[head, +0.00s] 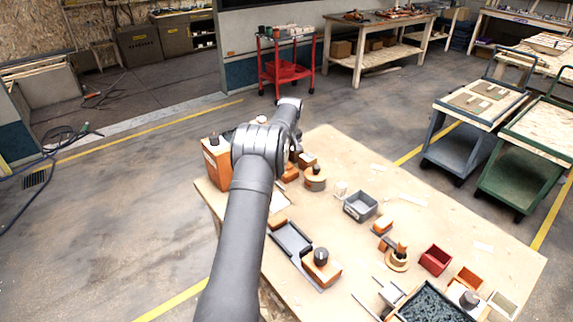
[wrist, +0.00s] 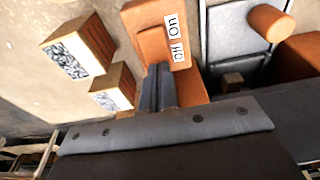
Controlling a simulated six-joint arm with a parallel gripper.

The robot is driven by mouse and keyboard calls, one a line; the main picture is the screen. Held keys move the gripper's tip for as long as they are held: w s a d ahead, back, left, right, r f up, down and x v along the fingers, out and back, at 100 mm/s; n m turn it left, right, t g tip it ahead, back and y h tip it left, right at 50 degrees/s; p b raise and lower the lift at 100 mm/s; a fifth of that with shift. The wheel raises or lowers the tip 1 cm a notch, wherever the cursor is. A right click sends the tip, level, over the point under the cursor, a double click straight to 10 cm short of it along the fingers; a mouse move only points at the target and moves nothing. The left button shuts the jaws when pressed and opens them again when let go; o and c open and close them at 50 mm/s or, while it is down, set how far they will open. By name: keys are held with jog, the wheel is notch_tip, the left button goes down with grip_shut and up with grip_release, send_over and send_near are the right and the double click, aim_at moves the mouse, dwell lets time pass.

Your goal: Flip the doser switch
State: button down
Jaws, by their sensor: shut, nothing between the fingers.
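The orange doser switch box (wrist: 145,42) shows in the wrist view, at top centre. I cannot tell whether the fingertips touch the box.
In the wrist view, two wooden blocks (wrist: 98,38) (wrist: 122,78) with speckled faces stand left of the fingers. A grey metal piece with an orange cylinder (wrist: 270,22) is at right. In the head view, a grey bin (head: 360,206) and a red bin (head: 435,260) stand on the wooden table (head: 330,290).

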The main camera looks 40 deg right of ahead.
jog(key=shift+f, duration=0.1)
jog(key=shift+r, duration=3.5)
jog(key=shift+f, duration=3.5)
